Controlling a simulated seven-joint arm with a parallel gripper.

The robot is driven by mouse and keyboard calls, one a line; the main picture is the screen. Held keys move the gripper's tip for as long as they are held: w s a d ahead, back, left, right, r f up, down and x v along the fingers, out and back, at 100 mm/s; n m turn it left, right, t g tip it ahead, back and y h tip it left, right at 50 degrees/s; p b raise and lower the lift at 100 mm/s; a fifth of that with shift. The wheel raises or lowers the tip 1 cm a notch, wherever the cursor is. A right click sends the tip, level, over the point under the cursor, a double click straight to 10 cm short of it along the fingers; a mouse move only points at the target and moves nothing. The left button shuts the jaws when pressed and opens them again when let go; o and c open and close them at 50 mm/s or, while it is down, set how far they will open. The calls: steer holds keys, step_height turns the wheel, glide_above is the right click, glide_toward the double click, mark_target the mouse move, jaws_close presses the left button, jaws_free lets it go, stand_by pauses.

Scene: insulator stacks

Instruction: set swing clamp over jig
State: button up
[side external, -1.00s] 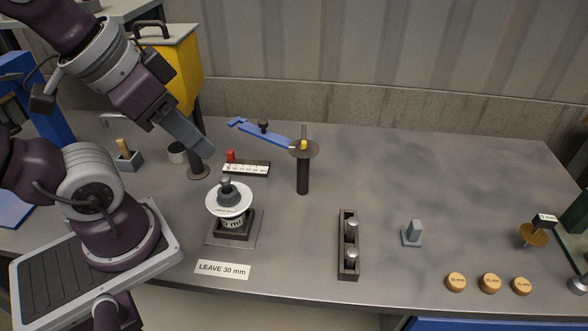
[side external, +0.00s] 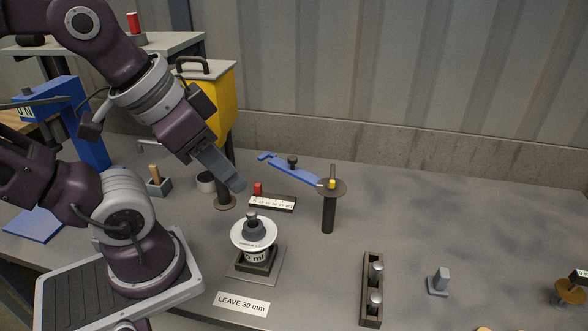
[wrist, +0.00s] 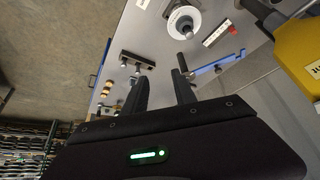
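The swing clamp has a blue arm (side external: 290,168) with a dark knob, joined to a round plate on a dark post (side external: 328,213). Its arm points to the back left, away from the jig. The jig (side external: 256,262) is a dark block on a grey plate, bearing a white disc and grey insulator stack (side external: 254,231). My gripper (side external: 236,186) hangs left of the clamp arm, behind and above the stack. In the wrist view my gripper (wrist: 161,78) has its fingers apart with nothing between them. The blue arm (wrist: 215,64) is right of the fingers there, the white disc (wrist: 184,22) beyond.
A white scale strip with a red block (side external: 272,202) lies behind the jig. A yellow box on a post (side external: 207,100) stands back left. A dark rack with metal pieces (side external: 372,290) is front right. A "LEAVE 30 mm" card (side external: 242,303) lies in front. The back right table is clear.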

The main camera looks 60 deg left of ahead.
stand_by(0.3)
steer(key=shift+o, duration=1.2)
steer(key=shift+w, duration=0.15)
steer(key=n+g, duration=0.6)
steer(key=n, duration=0.8)
glide_above(292, 156)
step_height(292, 156, down, 11)
steer(key=shift+d+r, duration=0.1)
step_height(292, 156, down, 7)
steer(key=shift+r, duration=0.15)
steer(key=shift+f, duration=0.2)
jaws_close()
